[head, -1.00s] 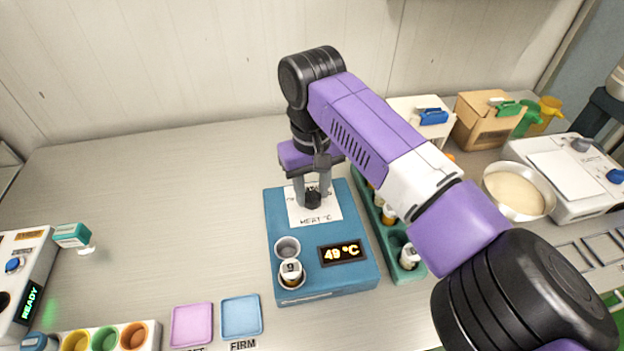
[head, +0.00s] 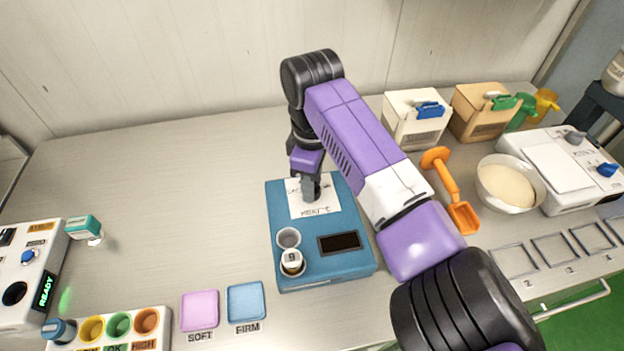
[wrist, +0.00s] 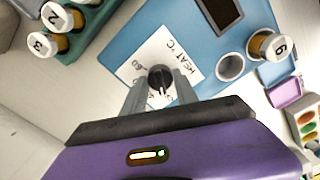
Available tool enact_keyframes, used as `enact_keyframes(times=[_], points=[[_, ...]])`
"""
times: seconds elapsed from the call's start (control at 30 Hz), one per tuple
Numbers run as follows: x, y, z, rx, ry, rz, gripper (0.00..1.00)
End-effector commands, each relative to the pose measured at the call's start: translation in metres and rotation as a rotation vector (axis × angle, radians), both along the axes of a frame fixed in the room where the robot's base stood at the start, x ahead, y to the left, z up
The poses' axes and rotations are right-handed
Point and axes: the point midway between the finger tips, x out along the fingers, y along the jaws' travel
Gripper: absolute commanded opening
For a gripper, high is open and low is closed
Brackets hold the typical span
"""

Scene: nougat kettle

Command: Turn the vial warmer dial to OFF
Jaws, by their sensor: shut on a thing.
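The vial warmer (head: 350,262) is a blue box on the counter. A white label marked HEAT °C lies on its top, and its display (head: 340,243) is dark. My gripper (head: 311,192) points down at the label and is shut on the black dial (wrist: 160,79), with one finger on each side of it. In the wrist view a white pointer line shows on the dial. The label text near the fingers is partly hidden, so I cannot read which mark the pointer meets. A vial with a numbered cap (head: 291,259) stands in the front well; the other well (head: 288,238) is empty.
A pink SOFT pad (head: 200,310) and a blue FIRM pad (head: 246,302) lie in front. An orange scoop (head: 452,190), a bowl (head: 510,184) and two boxes are right of my arm. A vial rack (wrist: 82,30) stands beside the warmer.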

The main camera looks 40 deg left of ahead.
Motion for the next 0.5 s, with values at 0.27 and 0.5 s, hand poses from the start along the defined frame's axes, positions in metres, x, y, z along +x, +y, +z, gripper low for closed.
enact_keyframes(times=[0.27,0.5], points=[[-0.0002,0.0012,0.0011,0.004,-0.001,0.096,0.00],[-0.0002,0.0014,0.0011,0.004,-0.001,0.119,0.00]])
